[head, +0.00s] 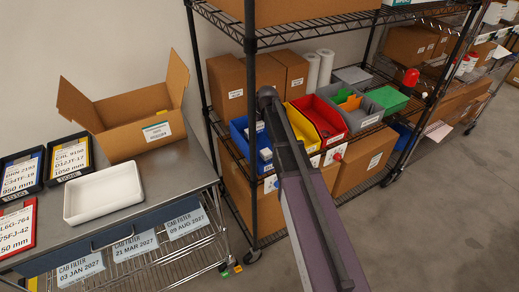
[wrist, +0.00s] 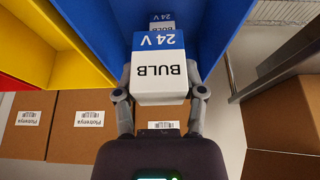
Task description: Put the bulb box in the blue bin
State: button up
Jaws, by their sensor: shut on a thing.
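The bulb box (wrist: 160,68), white with a blue band and the words BULB 24 V, is in the wrist view. My gripper (wrist: 161,94) is shut on it, one finger on each side. The blue bin (wrist: 98,22) opens just beyond the box, its walls on both sides; I cannot tell how far inside the box is. More bulb boxes (wrist: 161,23) show deeper in the bin. In the head view the blue bin (head: 237,135) stands on the rack shelf, partly hidden by my arm, with small white boxes (head: 265,154) at its front.
A yellow bin (head: 299,123), a red bin (head: 330,128) and a grey bin stand right of the blue bin. A rack post (head: 251,110) is close on the left. A steel table holds a white tray (head: 103,193).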

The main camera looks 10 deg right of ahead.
aim_at(263, 128)
jog(key=shift+f, duration=0.1)
notch_tip(263, 128, down, 6)
jog(key=b, duration=0.6)
jog(key=shift+f, duration=0.1)
dwell(0.5)
jog(key=shift+f+b, duration=1.85)
jog(key=shift+b, duration=0.2)
jog(key=shift+f, duration=0.15)
jog(key=o, duration=1.2)
jog(key=shift+r, duration=0.25)
jog(key=p+v, duration=1.1)
jog(key=v, duration=0.1)
